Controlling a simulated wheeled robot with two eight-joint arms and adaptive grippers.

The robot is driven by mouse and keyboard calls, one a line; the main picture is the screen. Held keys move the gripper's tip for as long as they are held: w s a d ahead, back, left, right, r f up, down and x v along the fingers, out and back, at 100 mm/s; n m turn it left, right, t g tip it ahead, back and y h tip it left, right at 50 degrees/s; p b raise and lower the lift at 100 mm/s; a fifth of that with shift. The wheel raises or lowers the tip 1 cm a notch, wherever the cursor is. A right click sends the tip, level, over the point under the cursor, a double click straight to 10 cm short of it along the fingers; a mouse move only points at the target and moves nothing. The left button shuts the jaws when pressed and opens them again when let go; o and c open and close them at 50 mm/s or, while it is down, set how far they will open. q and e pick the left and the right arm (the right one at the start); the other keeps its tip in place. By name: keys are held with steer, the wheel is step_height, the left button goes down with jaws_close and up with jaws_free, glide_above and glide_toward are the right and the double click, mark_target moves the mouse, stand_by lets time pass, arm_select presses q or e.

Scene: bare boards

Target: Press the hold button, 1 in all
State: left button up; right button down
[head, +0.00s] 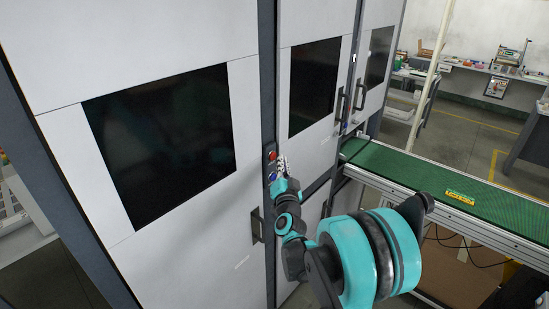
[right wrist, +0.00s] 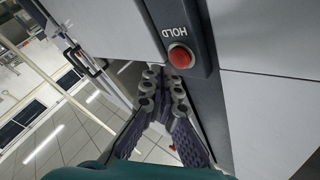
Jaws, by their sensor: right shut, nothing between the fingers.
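The hold button is a round red button (right wrist: 180,56) on a dark panel strip, with the word HOLD upside down beside it in the right wrist view. It also shows small in the head view (head: 271,155), above a blue button (head: 273,176). My right gripper (right wrist: 164,74) is shut and empty. Its fingertips are close beside the red button in the wrist view; I cannot tell if they touch it. In the head view the right gripper (head: 282,165) is at the panel strip, just right of the buttons. My left gripper is out of view.
White cabinets with dark windows (head: 160,140) stand around the button strip. A dark door handle (head: 256,225) is below the buttons. A green conveyor (head: 420,168) with a yellow item (head: 460,197) runs at the right. Open floor lies beyond.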

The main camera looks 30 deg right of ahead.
steer(key=shift+w, duration=0.1)
steer(key=shift+w+a, duration=0.15)
steer(key=shift+w, duration=0.15)
steer(key=shift+w+a, duration=0.2)
steer(key=shift+w, duration=0.25)
stand_by(0.8)
steer(key=shift+s+d+b, duration=0.1)
steer(key=shift+s+b, duration=0.05)
steer(key=shift+b, duration=0.15)
steer(key=shift+s+d, duration=0.25)
steer(key=shift+s, duration=0.45)
steer(key=shift+s+d, duration=0.3)
steer(key=shift+s, duration=0.45)
steer(key=shift+s+d, duration=0.35)
steer(key=shift+s, duration=0.45)
steer(key=shift+s+d, duration=0.3)
steer(key=shift+s, duration=0.45)
